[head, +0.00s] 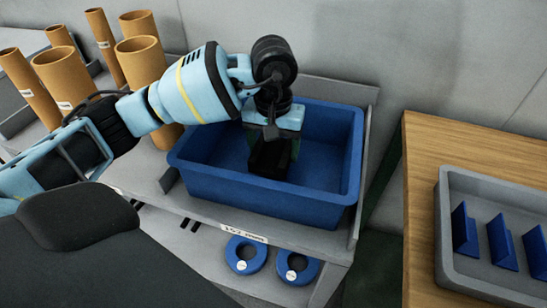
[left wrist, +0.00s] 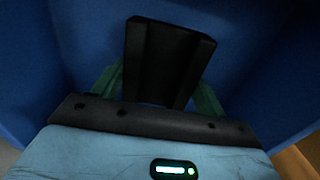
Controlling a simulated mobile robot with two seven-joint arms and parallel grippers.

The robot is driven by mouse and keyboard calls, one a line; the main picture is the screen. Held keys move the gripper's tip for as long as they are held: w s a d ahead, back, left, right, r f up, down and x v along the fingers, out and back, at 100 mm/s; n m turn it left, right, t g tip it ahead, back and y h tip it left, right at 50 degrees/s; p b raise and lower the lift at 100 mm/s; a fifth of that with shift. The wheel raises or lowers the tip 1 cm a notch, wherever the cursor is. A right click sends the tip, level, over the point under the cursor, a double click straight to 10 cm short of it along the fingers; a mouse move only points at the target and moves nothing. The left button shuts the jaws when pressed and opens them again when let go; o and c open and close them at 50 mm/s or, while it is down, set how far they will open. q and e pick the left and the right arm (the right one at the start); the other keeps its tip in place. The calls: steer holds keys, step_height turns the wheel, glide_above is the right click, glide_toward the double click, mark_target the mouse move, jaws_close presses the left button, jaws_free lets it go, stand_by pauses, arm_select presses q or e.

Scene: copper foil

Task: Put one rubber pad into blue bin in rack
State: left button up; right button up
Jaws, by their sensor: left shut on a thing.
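The blue bin (head: 260,205) stands on the upper shelf of the grey rack (head: 150,190). My left gripper (head: 268,165) reaches down into the bin and is shut on a black rubber pad (head: 270,158). The pad also shows in the left wrist view (left wrist: 168,60), between the greenish fingers, with the blue bin walls (left wrist: 60,60) around it. Whether the pad touches the bin floor cannot be told. No other pad shows in the bin. My right gripper is not in view.
Several brown tubes (head: 140,62) stand on the rack left of the bin. Blue rings (head: 245,254) lie on the lower shelf. At right, a wooden table (head: 425,170) bears a grey tray (head: 447,230) with blue dividers (head: 503,243).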

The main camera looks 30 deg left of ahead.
mark_target(273, 153)
arm_select(q)
steer(key=shift+f, duration=1.85)
steer(key=shift+f, duration=0.15)
steer(key=o, duration=1)
steer(key=shift+o, duration=0.2)
step_height(273, 153, up, 12)
